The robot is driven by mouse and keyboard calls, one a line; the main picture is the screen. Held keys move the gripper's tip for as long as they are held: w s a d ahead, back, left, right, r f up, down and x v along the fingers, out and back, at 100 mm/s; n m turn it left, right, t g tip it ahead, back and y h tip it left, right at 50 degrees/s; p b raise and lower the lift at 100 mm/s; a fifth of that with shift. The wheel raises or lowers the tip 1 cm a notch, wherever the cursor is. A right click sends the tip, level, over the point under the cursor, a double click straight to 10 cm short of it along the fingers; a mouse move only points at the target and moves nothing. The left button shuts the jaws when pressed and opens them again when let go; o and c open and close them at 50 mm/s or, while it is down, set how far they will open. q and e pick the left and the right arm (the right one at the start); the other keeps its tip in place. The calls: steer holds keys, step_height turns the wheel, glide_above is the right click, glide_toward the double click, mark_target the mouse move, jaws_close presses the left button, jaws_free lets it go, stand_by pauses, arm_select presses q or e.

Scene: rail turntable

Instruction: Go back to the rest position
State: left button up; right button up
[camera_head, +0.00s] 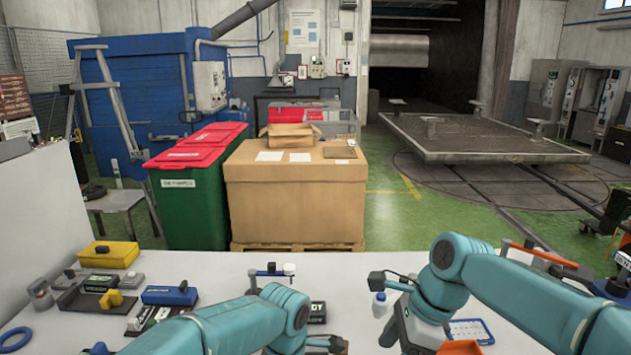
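My two teal arms reach over the white table (225,268). My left arm (245,320) comes in from the lower left and bends down near the middle of the bottom edge. My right arm (520,290) comes in from the right and bends down at a raised joint (450,258). The ends of both arms run down to the bottom edge, and I see no fingertips of either gripper. Whether they hold anything is hidden.
On the left of the table are a yellow case (108,254), a blue case (169,295) and a blue ring (15,339). A large cardboard box (295,200) stands beyond the table.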

arm_select(q)
steer(key=s+a+f+n+g, duration=0.1)
steer(key=s+a+f+g, duration=0.15)
steer(key=a+f, duration=0.55)
arm_select(e)
steer(key=s+d+f+g, duration=0.1)
steer(key=s+f+g, duration=0.15)
steer(key=f, duration=0.65)
steer(key=s+d+f+g, duration=0.1)
steer(key=s+f+g, duration=0.15)
steer(key=f, duration=0.75)
steer(key=s+a+f+n+t+b, duration=0.1)
steer(key=s+a+f+n+t, duration=0.25)
steer(key=s+f+n, duration=1.25)
arm_select(q)
steer(key=s+f+m+t+h, duration=0.3)
steer(key=s+f+m+h, duration=0.1)
steer(key=s+f+m, duration=1.2)
steer(key=s+f, duration=0.2)
steer(key=s, duration=0.2)
steer(key=shift+d+f, duration=0.2)
steer(key=shift+d, duration=0.2)
arm_select(e)
steer(key=f+t, duration=0.1)
steer(key=f, duration=0.1)
steer(key=f+n, duration=0.1)
steer(key=shift+w+d+f+t, duration=0.15)
steer(key=shift+d+f+t, duration=0.05)
steer(key=shift+f+t, duration=0.15)
